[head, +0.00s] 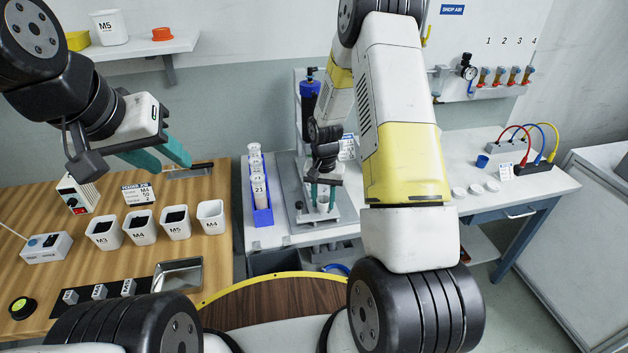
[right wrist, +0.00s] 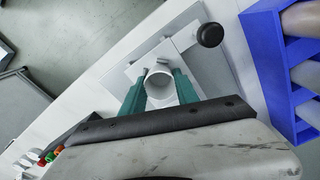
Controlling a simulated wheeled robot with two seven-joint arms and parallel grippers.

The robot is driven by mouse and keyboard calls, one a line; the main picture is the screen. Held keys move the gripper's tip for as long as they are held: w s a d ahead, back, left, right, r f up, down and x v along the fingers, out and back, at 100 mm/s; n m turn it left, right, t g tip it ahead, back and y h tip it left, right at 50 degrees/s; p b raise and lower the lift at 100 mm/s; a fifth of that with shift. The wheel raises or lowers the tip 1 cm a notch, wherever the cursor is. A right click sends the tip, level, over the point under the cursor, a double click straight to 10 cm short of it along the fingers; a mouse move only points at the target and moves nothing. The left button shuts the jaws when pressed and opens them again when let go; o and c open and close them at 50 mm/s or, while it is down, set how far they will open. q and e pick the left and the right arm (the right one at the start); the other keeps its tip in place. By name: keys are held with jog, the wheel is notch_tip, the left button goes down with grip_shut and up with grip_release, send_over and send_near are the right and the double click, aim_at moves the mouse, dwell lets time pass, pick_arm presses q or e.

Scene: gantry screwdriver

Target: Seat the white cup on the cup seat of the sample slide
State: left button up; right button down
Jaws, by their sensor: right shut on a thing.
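The white cup (head: 324,203) is between the fingers of my right gripper (head: 322,196), which is shut on it. In the right wrist view the cup (right wrist: 158,80) shows its open round mouth between two teal fingers. It is over the light metal plate of the sample slide (right wrist: 187,41); the slide also shows in the head view (head: 345,212). The cup and fingers hide the cup seat, and I cannot tell whether the cup touches it.
A blue rack (head: 262,216) of white containers stands left of the slide; in the right wrist view the rack (right wrist: 268,60) is at right. A black knob (right wrist: 210,35) stands beside the plate. White bins (head: 143,228) are on the wooden bench. Small white discs (head: 475,190) lie to the right.

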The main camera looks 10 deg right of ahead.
jog(key=c, duration=0.8)
grip_release()
jog(key=shift+c, duration=0.2)
notch_tip(320, 180, up, 8)
notch_tip(320, 180, up, 10)
jog(key=r+n+t, duration=0.1)
jog(key=t, duration=0.1)
send_over(324, 216)
jog(key=s+r+n+t+y, duration=0.1)
jog(key=s+r, duration=0.5)
jog(key=r, duration=0.3)
jog(key=s+a+r+n+t, duration=0.1)
jog(key=s+r, duration=0.3)
jog(key=s, duration=0.3)
jog(key=s+a+r+n+t+y, duration=0.1)
jog(key=s+r+t, duration=0.1)
jog(key=s, duration=0.6)
jog(key=shift+s+r+n, duration=0.15)
jog(key=shift+r+n, duration=0.25)
jog(key=shift+r, duration=0.45)
